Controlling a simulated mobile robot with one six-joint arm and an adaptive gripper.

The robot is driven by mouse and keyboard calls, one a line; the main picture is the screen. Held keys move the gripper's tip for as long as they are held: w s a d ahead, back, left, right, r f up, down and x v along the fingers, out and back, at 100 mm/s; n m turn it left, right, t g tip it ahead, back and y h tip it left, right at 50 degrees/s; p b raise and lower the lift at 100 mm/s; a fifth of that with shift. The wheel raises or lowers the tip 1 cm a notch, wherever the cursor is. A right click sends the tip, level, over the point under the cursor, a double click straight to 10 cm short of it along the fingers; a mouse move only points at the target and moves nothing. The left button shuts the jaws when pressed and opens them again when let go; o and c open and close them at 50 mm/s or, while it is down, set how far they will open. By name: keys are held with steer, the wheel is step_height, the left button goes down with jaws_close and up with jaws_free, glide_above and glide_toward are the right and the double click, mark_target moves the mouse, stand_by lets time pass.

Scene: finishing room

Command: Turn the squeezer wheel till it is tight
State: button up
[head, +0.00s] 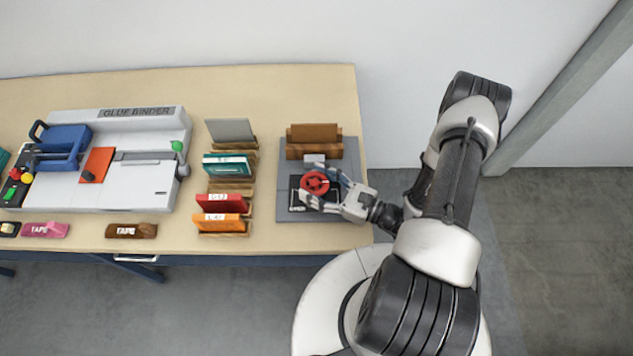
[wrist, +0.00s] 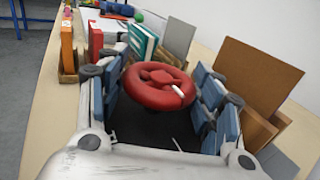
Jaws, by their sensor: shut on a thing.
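The squeezer wheel (head: 314,183) is red and round, with a pale mark on its rim. It sits over a dark plate on the grey base (head: 318,211) at the right end of the table. In the wrist view the wheel (wrist: 158,84) lies between the two blue-padded fingers. My gripper (head: 322,186) reaches in from the right and is shut on the wheel, with a finger on either side. The spindle under the wheel is hidden. I cannot tell how tight it is.
Brown boards (head: 314,135) stand in a holder behind the wheel. Left of it is a row of racks with books, including a red one (head: 221,204). The glue binder (head: 130,165) stands farther left. A brown tape block (head: 131,231) lies near the front edge.

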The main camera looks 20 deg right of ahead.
steer(key=o, duration=1.1)
steer(key=shift+c, duration=0.2)
steer(key=v, duration=1.2)
